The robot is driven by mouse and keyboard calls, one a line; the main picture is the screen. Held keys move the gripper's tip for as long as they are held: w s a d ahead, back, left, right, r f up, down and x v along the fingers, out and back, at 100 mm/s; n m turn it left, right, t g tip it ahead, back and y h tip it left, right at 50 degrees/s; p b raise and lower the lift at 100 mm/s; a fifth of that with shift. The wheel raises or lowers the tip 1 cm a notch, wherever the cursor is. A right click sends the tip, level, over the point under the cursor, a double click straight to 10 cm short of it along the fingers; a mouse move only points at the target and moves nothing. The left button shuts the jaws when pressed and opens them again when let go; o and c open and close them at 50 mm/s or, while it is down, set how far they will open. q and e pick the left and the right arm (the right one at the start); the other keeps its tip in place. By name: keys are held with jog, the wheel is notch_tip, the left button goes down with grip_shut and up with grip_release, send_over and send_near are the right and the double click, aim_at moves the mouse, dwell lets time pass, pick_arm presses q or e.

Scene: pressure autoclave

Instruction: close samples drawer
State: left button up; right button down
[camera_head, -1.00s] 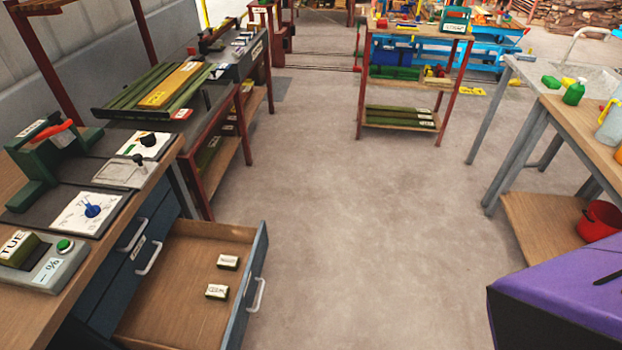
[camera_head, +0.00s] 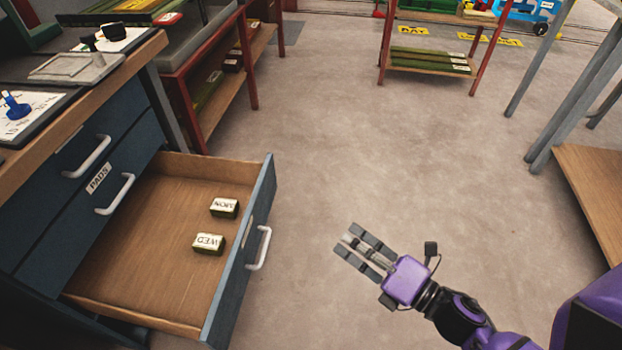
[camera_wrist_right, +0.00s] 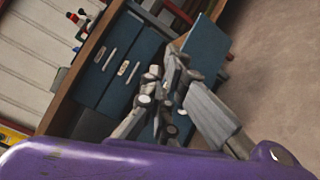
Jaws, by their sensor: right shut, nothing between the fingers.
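The samples drawer (camera_head: 140,243) is pulled out of the dark blue cabinet, with its wooden inside showing. Its blue front (camera_head: 245,245) has a white handle (camera_head: 260,248). Two small labelled blocks lie in it, a "MON" block (camera_head: 224,208) and a "WED" block (camera_head: 208,244). My right gripper (camera_head: 352,249) is to the right of the drawer front, over the floor, apart from the handle and pointing toward it. It is shut and empty. In the right wrist view my right gripper (camera_wrist_right: 172,75) shows in front of the cabinet and blue drawer front (camera_wrist_right: 207,47). My left gripper is not in view.
Two closed drawers with white handles, one labelled "PADS" (camera_head: 99,178), sit in the cabinet beside the open drawer. The worktop (camera_head: 120,72) is above them. A red-framed rack (camera_head: 205,80) stands behind. The floor (camera_head: 400,150) around my gripper is clear.

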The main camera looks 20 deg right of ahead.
jog(key=w+a+f+n+g+y+b, duration=0.35)
jog(key=w+f+n+y+b, duration=0.35)
jog(key=n, duration=0.5)
jog(key=n+g+b, duration=0.3)
jog(key=n+b, duration=0.5)
send_near(245, 232)
jog(key=b+x, duration=0.1)
jog(key=x, duration=0.4)
jog(key=shift+w+a, duration=0.25)
jog(key=shift+a, duration=0.05)
jog(key=shift+w+a, duration=0.3)
jog(key=shift+a, duration=0.2)
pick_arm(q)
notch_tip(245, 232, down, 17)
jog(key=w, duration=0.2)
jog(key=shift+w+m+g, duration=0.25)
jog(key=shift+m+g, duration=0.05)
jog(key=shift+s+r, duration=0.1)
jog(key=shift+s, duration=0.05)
